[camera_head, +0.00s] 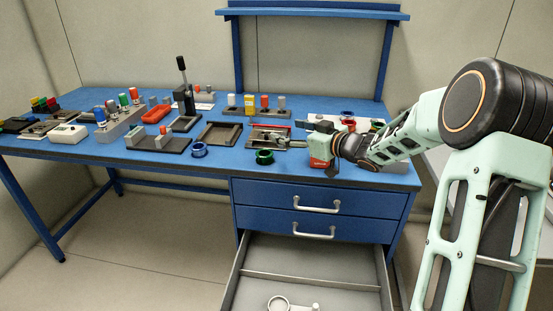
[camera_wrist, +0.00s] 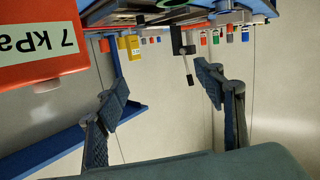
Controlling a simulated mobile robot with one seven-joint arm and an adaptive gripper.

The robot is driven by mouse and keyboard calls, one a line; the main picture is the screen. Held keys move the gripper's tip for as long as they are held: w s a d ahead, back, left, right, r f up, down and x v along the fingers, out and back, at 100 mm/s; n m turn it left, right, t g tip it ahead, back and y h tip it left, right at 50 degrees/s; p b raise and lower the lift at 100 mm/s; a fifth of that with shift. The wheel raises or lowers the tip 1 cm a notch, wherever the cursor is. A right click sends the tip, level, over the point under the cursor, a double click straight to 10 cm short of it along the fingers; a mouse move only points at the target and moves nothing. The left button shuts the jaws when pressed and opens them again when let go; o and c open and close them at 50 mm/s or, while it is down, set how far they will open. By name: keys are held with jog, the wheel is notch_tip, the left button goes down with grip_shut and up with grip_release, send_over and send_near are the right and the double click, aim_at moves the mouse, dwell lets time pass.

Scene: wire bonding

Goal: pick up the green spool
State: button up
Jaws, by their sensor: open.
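The green spool (camera_head: 264,157) stands on the front part of the blue workbench (camera_head: 225,161), near its front edge above the drawers. That view shows the bench upside down.
A blue spool (camera_head: 198,150) stands left of the green one. A red box (camera_head: 320,151), labelled 7 kPa in the wrist view (camera_wrist: 40,45), is close by my gripper. Trays and fixtures crowd the bench behind. An open drawer (camera_head: 300,262) juts out below.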

jog(key=s+a+f+y, duration=0.1)
jog(key=a, duration=0.1)
jog(key=b, duration=0.3)
send_near(260, 152)
jog(key=shift+w+a+f+g+y, duration=0.1)
jog(key=shift+w+a+g+y, duration=0.05)
jog(key=shift+w, duration=0.2)
jog(key=shift+w+a+f+g+y, duration=0.15)
jog(key=shift+w, duration=0.25)
jog(key=x, duration=0.6)
jog(key=shift+w+a+b, duration=0.2)
jog(key=shift+w+b, duration=0.05)
jog(key=shift+b, duration=0.1)
jog(key=c, duration=1.2)
jog(key=shift+r, duration=0.15)
